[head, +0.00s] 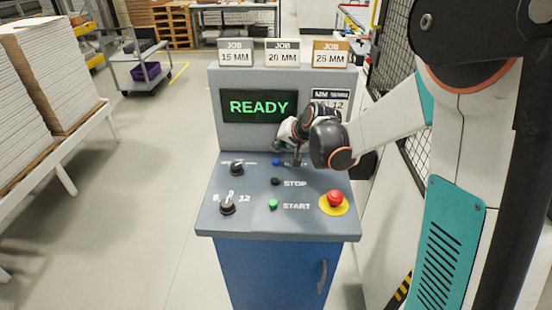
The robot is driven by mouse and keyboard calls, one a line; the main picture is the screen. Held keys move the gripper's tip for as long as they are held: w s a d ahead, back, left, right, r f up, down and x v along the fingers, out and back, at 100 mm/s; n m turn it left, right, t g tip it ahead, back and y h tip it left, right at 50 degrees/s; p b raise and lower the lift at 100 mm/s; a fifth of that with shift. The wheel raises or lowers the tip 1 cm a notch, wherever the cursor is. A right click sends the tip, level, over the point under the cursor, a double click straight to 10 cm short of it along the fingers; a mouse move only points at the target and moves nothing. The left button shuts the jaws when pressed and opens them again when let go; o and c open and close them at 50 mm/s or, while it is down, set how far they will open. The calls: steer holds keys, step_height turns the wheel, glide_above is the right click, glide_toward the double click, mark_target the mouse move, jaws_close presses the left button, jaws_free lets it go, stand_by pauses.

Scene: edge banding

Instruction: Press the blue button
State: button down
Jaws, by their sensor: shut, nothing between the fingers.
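A small blue button (276,162) sits at the back of the sloped grey control panel (250,222), above the black STOP button (275,181) and the green START button (273,204). My gripper (297,162) is shut and empty. It points down over the label just to the right of the blue button and partly covers that label. In this view the fingertips look apart from the button; their exact height above the panel is hard to tell. The screen (258,106) behind reads READY in green.
A red emergency stop (335,199) on a yellow ring is at the panel's right. Two black knobs (237,168) are at its left. Three job signs (282,53) stand on top of the console. Stacked boards (40,80) are far left. A mesh fence (409,100) is at the right.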

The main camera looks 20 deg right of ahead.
steer(key=shift+r+p, duration=0.7)
steer(key=shift+r, duration=0.7)
